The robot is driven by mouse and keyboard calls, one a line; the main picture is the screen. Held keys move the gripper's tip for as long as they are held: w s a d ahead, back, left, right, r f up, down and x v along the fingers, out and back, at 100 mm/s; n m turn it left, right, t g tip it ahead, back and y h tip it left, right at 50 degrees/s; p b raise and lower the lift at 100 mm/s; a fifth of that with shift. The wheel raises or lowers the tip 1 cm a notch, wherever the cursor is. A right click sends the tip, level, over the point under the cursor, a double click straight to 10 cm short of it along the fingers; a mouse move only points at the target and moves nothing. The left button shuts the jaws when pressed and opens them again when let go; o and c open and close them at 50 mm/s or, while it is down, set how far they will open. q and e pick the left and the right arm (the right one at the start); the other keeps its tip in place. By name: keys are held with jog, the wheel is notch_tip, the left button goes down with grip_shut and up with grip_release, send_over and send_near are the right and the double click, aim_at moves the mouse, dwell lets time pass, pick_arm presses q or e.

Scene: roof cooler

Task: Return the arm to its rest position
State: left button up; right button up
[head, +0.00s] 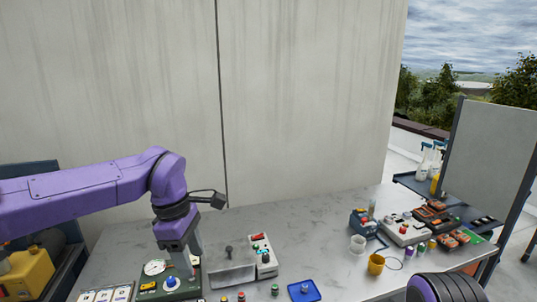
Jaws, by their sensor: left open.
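My purple left arm reaches in from the left, and its left gripper (187,268) points down at the lower left of the head view. It is open, and I see nothing held in it. Its fingers hang over or in front of the right part of a green panel (152,284) with a round white gauge and a blue knob. I cannot tell whether they touch it. A purple and black ribbed part of mine shows at the bottom right edge; the right gripper is not in view.
Right of the gripper stand a grey metal box with a lever (231,272) and a white control box (263,256). A blue tray (304,291) lies near the front. Cups (376,264) and devices crowd the right. A concrete wall (300,110) rises behind; the middle tabletop is clear.

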pick_arm(q)
jog(key=w+a+f+n+t+y+b, duration=0.1)
jog(key=w+a+f+n+t+y, duration=0.25)
jog(key=a+f+y, duration=0.4)
notch_tip(320, 180, down, 20)
jog(key=s+a+m+t+b, duration=0.1)
jog(key=s+m+t+b, duration=0.1)
jog(key=m+t+b, duration=0.15)
jog(key=s+a+f+m+h+b, duration=0.15)
jog(key=s+f+m+b, duration=0.4)
jog(key=s+f, duration=1.05)
jog(key=s+a+f+m+g+b, duration=0.1)
jog(key=s+a+f+m+b, duration=0.1)
jog(key=s+f, duration=0.3)
jog(key=s+a+f+m+g+b, duration=0.2)
jog(key=s+f, duration=0.4)
jog(key=s, duration=0.3)
jog(key=shift+s+f+m+g+h, duration=0.3)
jog(key=shift+m+h, duration=0.1)
jog(key=shift+m, duration=0.15)
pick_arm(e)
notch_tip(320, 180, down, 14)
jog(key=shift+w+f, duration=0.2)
